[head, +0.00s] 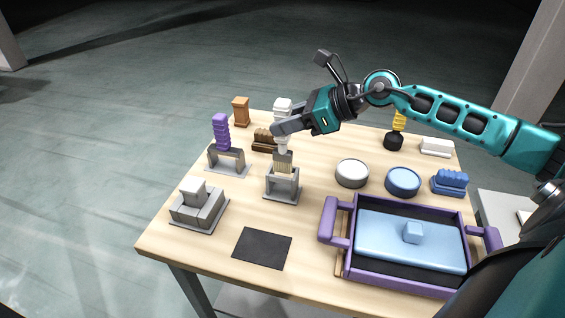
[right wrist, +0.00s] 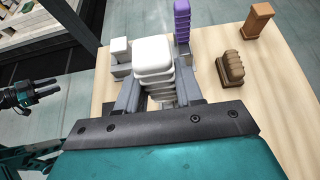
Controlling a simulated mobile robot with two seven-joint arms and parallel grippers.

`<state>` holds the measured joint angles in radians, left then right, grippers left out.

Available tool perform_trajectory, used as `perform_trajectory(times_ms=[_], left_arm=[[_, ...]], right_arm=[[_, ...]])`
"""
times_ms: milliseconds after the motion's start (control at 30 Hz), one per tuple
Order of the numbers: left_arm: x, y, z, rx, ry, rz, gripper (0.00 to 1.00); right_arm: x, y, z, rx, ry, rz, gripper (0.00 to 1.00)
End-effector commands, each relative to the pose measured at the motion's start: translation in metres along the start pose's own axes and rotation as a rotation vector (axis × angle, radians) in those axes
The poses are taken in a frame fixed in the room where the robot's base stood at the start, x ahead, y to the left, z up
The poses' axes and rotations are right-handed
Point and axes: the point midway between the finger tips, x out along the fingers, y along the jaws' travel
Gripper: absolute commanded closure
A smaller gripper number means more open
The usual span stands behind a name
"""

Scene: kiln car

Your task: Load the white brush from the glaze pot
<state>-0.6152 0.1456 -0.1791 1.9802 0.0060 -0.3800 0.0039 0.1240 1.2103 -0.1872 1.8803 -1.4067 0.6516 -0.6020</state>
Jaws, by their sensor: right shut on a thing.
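The white brush (head: 283,106) is upright, with its ribbed handle in the jaws of my right gripper (head: 284,127). Its tan bristles (head: 283,167) point down at a grey stand (head: 282,188); I cannot tell whether they are inside or just above it. The right wrist view shows the white handle (right wrist: 154,68) between the fingers (right wrist: 157,95). A round pot with a whitish top (head: 352,173) and a round blue pot (head: 402,181) stand to the right, apart from the brush. My left gripper (right wrist: 38,92) seems to show at the left of the right wrist view, its jaws unclear.
A purple brush (head: 221,132) stands in another grey stand at left. A grey block holder (head: 199,208) and a dark mat (head: 262,248) lie in front. A purple-rimmed tray (head: 404,281) with a blue lid fills the front right. Yellow, blue and brown pieces stand around.

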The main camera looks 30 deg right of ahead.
Motion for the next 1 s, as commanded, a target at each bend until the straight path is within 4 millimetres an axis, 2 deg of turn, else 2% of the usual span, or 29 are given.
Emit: perform_trajectory(times_ms=[1000], left_arm=[[-0.017, 0.000, -0.026, 0.000, 0.000, 0.000, 0.57]], right_arm=[[-0.023, 0.000, 0.042, -0.001, -0.001, 0.000, 1.00]])
